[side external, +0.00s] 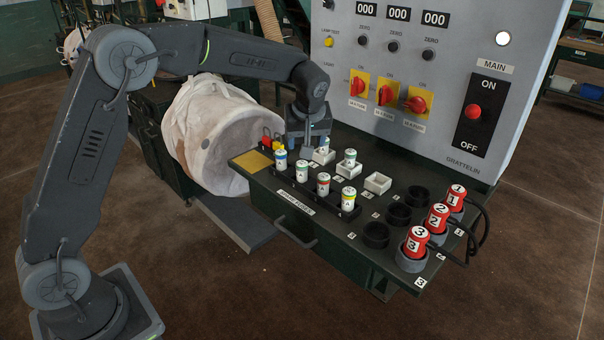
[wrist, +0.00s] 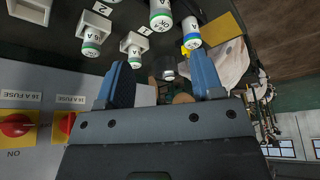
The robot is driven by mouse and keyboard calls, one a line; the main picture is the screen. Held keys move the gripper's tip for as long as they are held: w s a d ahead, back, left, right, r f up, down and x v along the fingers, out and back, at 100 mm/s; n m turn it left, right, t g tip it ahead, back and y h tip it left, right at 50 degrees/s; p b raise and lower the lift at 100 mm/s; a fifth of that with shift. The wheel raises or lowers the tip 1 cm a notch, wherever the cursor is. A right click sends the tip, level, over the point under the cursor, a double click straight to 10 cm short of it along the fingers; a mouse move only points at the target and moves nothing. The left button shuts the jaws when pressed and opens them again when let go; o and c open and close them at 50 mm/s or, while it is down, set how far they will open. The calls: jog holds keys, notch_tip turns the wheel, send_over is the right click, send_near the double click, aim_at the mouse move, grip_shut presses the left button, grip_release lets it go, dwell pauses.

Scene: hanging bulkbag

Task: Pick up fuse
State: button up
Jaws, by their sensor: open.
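Several white cylindrical fuses with coloured bands stand upright in a black rack on the bench: one with a blue band (side external: 280,158), one with a green band (side external: 302,171), one with a red band (side external: 323,185) and one with a yellow band (side external: 348,199). Two more fuses sit in white sockets behind the rack, one at socket 1 (wrist: 132,42) and one at socket 2 (side external: 349,158). My gripper (side external: 307,143) is low over the bench's left end, beside socket 1, and partly hides that area. In the wrist view its blue fingers (wrist: 165,70) are apart, with no fuse between them.
An empty white socket (side external: 378,183) and several black round holders (side external: 398,213) lie to the right. Red numbered plugs (side external: 437,219) with cables stand at the right edge. The control panel (side external: 450,60) rises behind. A white bulk bag (side external: 208,135) hangs left of the bench.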

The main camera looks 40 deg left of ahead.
aim_at(302, 164)
jog(key=x, duration=1.1)
jog(key=shift+s+f, duration=0.1)
jog(key=shift+f, duration=0.3)
jog(key=shift+c, duration=0.2)
jog(key=c, duration=1)
jog(key=shift+c, duration=0.2)
jog(key=shift+r, duration=0.2)
